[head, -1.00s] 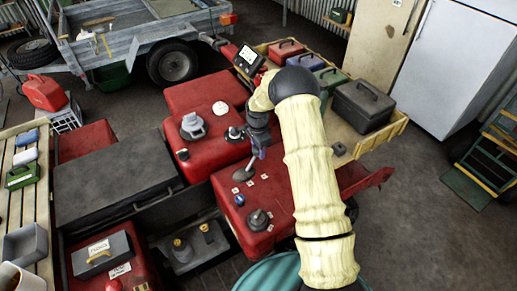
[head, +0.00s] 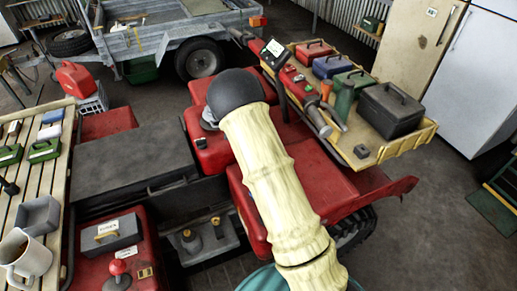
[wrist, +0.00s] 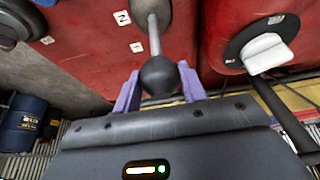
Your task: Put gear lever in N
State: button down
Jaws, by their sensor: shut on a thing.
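The gear lever (wrist: 155,35), a grey rod with a black ball knob, stands out from a red panel (wrist: 90,40) in the wrist view. My gripper (wrist: 160,80) has its purple fingers on either side of the knob and is shut on it. A white label marked N (wrist: 122,18) is just left of the rod. Another small white label (wrist: 136,47) lies lower beside the rod, its letter hard to read. In the head view my arm hides the lever and gripper over the red quad (head: 330,170).
A white knob on a black round base (wrist: 265,52) is right of the lever, and a dark round part (wrist: 18,22) is at the left. A yellow rack (head: 405,142) with toolboxes is at the right. A slatted bench (head: 50,180) stands at the left.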

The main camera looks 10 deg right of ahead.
jog(key=shift+a+b, duration=0.3)
jog(key=shift+a, duration=0.6)
jog(key=shift+s, duration=0.1)
jog(key=c, duration=0.8)
grip_release()
jog(key=shift+r, duration=0.1)
jog(key=b+v, duration=0.2)
jog(key=v, duration=1.5)
jog(key=shift+r+b, duration=0.15)
jog(key=shift+b, duration=0.15)
